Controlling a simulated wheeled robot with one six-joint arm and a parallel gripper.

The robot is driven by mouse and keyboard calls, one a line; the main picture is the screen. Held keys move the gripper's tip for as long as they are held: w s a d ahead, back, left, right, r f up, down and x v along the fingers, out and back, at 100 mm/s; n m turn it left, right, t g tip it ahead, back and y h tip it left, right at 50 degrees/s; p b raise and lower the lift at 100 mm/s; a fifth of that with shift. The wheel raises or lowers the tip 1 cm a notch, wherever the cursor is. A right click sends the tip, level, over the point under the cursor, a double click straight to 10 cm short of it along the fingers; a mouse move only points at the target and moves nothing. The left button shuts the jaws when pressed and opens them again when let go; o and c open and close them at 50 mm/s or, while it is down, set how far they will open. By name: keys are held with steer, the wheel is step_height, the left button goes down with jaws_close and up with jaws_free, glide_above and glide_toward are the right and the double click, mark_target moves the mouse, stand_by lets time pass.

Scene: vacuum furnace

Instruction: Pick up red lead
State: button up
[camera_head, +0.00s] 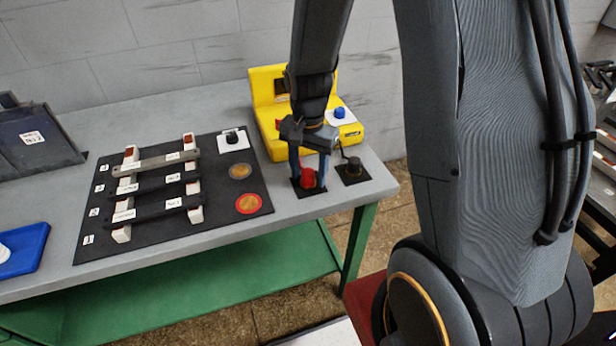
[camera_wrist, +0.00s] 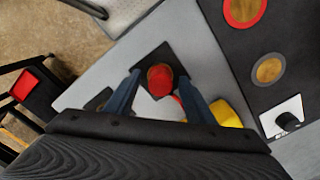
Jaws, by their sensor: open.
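The red lead (camera_head: 307,178) stands on a small black square pad near the right end of the grey table. In the wrist view its red top (camera_wrist: 160,79) shows between and just beyond the fingertips. My gripper (camera_head: 308,174) points down over it, open, with one blue finger on each side. The fingers (camera_wrist: 163,84) also show in the wrist view, apart from each other. Whether a finger touches the lead I cannot tell. A black lead (camera_head: 352,168) stands on its own black pad just to the right.
A yellow instrument (camera_head: 262,92) with a blue knob (camera_head: 339,112) stands close behind my gripper. A black mat (camera_head: 92,226) to the left holds labelled bars on white-and-red supports, two round discs and a black knob on a white plate. A blue tray (camera_head: 30,262) lies far left.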

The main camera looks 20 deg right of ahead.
steer(key=c, duration=1.1)
steer(key=shift+r, duration=0.1)
